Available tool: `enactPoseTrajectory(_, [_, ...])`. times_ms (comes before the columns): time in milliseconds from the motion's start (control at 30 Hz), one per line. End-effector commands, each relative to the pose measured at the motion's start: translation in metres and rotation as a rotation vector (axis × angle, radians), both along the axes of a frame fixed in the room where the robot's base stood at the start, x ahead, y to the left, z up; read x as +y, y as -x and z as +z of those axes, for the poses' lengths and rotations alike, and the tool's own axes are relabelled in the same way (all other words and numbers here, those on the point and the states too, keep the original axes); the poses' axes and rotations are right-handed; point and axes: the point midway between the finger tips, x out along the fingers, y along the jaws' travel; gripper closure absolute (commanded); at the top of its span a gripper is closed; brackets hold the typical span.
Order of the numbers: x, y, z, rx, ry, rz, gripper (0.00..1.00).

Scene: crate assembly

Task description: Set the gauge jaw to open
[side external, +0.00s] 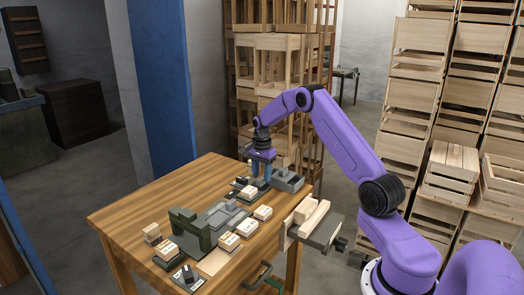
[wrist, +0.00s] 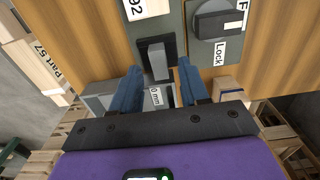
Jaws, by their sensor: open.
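My gripper (side external: 261,176) points down over the far end of the wooden table. In the wrist view its two blue fingers (wrist: 158,72) are apart, with nothing held between them. A grey upright block (wrist: 154,60), which looks like the gauge jaw, stands on a dark base between and just beyond the fingertips. I cannot tell whether a finger touches it. A "0 mm" label (wrist: 155,96) shows on the near side of it. The gauge's green-grey plate (wrist: 172,22) lies under the block. In the side view the fingers partly hide the gauge.
A plate with a dark knob and a "Lock" label (wrist: 220,53) lies close to the right in the wrist view. A grey tray (side external: 290,183) stands beside my gripper. Labelled wooden blocks (side external: 228,241), a green arch (side external: 186,232) and an edge vise (side external: 325,232) occupy the table.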

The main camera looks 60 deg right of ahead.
Motion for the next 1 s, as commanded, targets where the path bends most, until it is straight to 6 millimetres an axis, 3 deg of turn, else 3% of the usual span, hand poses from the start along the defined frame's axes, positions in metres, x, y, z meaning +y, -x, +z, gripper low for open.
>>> enactPoseTrajectory(600, [-0.001, 0.0, 0.127, -0.005, 0.003, -0.001, 0.55])
enactPoseTrajectory(800, [-0.001, 0.0, 0.151, -0.004, 0.002, -0.001, 0.55])
enactPoseTrajectory(1000, [-0.001, 0.0, 0.159, -0.002, 0.001, 0.0, 0.55])
